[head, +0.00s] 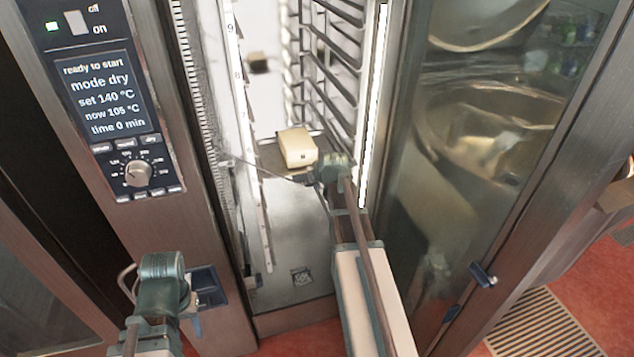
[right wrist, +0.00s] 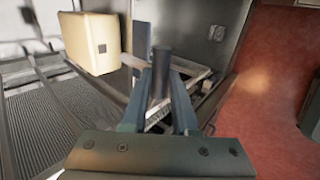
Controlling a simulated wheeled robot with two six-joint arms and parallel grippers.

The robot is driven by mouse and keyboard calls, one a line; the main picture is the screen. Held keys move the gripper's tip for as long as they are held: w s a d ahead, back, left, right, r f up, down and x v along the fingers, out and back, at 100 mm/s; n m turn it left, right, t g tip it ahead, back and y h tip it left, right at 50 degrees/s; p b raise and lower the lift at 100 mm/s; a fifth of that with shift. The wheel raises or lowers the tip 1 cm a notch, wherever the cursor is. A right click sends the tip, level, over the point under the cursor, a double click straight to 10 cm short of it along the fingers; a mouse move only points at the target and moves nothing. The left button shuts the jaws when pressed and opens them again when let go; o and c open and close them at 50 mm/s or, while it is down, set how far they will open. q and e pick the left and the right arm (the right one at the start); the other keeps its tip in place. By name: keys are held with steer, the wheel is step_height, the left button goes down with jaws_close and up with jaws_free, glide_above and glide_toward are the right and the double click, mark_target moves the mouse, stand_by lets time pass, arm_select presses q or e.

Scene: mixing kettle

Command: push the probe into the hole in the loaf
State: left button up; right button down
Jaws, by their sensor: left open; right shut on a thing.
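The pale, box-shaped loaf (head: 297,146) sits on a rack inside the open oven. A small dark square hole shows on its near face, and it also shows in the right wrist view on the loaf (right wrist: 85,40). My right gripper (head: 322,174) is inside the oven, just right of and below the loaf. In the right wrist view its fingers are shut on a dark cylindrical piece, the probe (right wrist: 161,66), apart from the loaf. My left gripper (head: 163,272) is open outside the oven, at lower left.
The control panel (head: 105,95) reads "ready to start", mode dry. Rack rails (head: 330,75) line the oven's right wall. The glass door (head: 480,150) stands open at right. A dark blue holder (head: 207,287) is beside my left gripper. The oven floor (head: 300,235) is mostly clear.

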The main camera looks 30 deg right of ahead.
mark_target(309, 168)
steer(key=shift+w+d, duration=0.2)
steer(key=shift+w, duration=0.7)
steer(key=shift+w+d, duration=0.25)
steer(key=shift+w, duration=0.65)
steer(key=shift+w+d, duration=0.2)
steer(key=shift+w, duration=0.7)
steer(key=shift+w+d+r, duration=0.1)
steer(key=shift+w+d, duration=0.1)
steer(key=shift+w, duration=0.6)
steer(key=shift+w+d, duration=0.2)
steer(key=shift+w, duration=0.6)
steer(key=shift+c, duration=0.6)
jaws_free()
steer(key=shift+r, duration=0.1)
steer(key=shift+r+p, duration=3.45)
